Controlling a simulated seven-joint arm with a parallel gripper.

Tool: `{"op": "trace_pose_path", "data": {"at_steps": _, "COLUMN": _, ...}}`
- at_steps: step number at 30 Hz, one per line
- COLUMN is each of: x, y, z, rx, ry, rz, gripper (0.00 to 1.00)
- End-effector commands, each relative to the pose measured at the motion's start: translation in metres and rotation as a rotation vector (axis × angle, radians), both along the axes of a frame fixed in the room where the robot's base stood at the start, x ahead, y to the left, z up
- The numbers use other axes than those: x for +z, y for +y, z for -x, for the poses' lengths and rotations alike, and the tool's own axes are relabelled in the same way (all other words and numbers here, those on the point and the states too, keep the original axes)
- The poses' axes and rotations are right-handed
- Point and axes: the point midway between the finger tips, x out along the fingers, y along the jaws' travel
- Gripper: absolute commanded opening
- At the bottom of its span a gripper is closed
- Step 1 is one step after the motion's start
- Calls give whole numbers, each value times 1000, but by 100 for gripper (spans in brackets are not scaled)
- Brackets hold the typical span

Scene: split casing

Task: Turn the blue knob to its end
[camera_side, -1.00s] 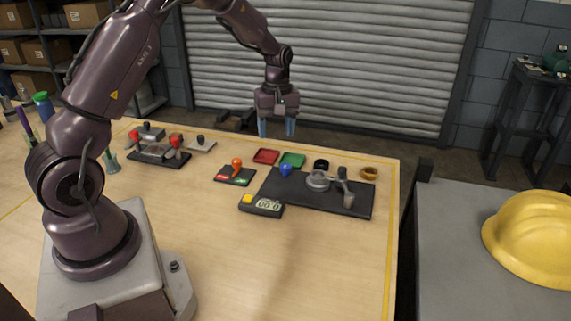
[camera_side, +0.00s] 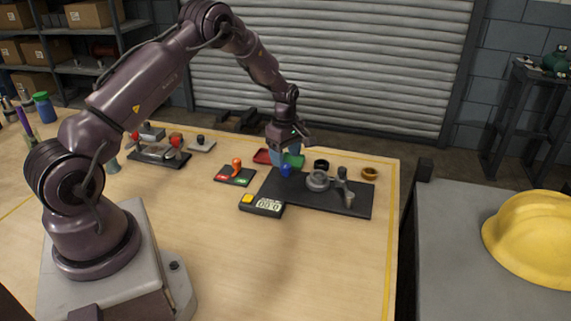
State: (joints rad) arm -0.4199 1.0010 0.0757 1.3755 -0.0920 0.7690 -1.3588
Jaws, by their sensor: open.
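The blue knob (camera_side: 286,170) stands at the back left corner of a dark base plate (camera_side: 292,193). My gripper (camera_side: 285,160) is open, pointing down, right at the knob's place in the picture. Its bluish fingers come down behind or around the knob; I cannot tell whether they straddle or touch it. A grey round part (camera_side: 317,181) and a grey upright lever-like part (camera_side: 344,188) sit on the same plate, to the right of the knob.
A small base with an orange-knobbed lever (camera_side: 237,171) is to the left. Red (camera_side: 262,156) and green (camera_side: 294,161) trays and a black ring (camera_side: 321,165) lie behind. The front table is clear.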

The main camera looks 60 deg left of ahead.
Motion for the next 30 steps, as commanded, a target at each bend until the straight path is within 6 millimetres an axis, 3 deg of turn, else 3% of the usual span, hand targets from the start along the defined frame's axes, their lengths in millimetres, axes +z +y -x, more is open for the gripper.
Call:
{"op": "trace_pose_path", "data": {"at_steps": 6, "x": -28, "y": 0, "z": 0, "rx": -2, "ry": 1, "rz": -1, "gripper": 59}}
{"op": "trace_pose_path", "data": {"at_steps": 17, "x": -34, "y": 0, "z": 0, "rx": -2, "ry": -1, "rz": 0, "gripper": 59}}
{"op": "trace_pose_path", "data": {"at_steps": 18, "x": -34, "y": 0, "z": 0, "rx": -2, "ry": -1, "rz": 0, "gripper": 57}}
{"op": "trace_pose_path", "data": {"at_steps": 24, "x": -34, "y": 0, "z": 0, "rx": -2, "ry": -1, "rz": 0, "gripper": 11}}
{"op": "trace_pose_path", "data": {"at_steps": 30, "x": -34, "y": 0, "z": 0, "rx": -8, "ry": -1, "rz": 0, "gripper": 10}}
